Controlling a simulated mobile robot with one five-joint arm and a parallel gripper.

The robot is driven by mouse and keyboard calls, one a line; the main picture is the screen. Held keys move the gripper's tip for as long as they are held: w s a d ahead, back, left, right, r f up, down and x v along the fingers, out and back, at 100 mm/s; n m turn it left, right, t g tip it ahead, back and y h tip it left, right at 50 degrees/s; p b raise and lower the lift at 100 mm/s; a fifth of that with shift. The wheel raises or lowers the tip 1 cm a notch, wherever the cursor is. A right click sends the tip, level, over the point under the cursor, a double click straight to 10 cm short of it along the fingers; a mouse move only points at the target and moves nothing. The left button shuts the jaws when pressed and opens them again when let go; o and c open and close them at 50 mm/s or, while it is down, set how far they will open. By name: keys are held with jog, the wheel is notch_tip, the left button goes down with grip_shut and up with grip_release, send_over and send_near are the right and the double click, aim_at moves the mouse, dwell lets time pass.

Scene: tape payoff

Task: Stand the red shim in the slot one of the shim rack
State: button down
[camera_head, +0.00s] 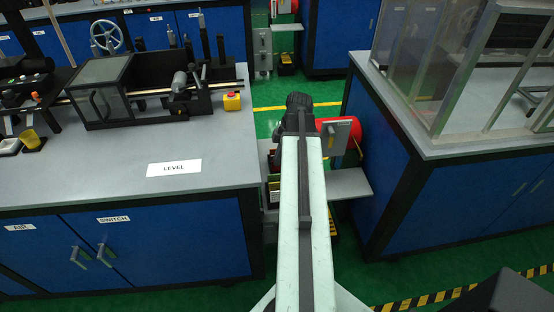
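I cannot make out the red shim or the shim rack for certain. My arm reaches away from me up the middle of the view and ends in a dark wrist; the fingers of my gripper are hidden behind it. Ahead, between the benches, stands a station with a red round part (346,129) behind a grey upright plate (336,141). Its pale shelf (348,184) shows right of my arm. Small dark, red and yellowish pieces (273,190) show left of my arm; my arm partly hides them, and I cannot tell what they are.
A grey-topped blue bench (110,185) with a lathe-like machine (105,92) and a yellow-and-red button box (232,101) is at left. Another blue bench (420,150) with a clear-walled enclosure (425,60) is at right. Green floor (268,122) shows between them.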

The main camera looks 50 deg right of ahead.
jog(key=c, duration=1.6)
grip_release()
jog(key=p+v, duration=0.7)
jog(key=shift+d+r+p, duration=0.15)
jog(key=shift+r+p, duration=0.15)
jog(key=shift+r, duration=0.05)
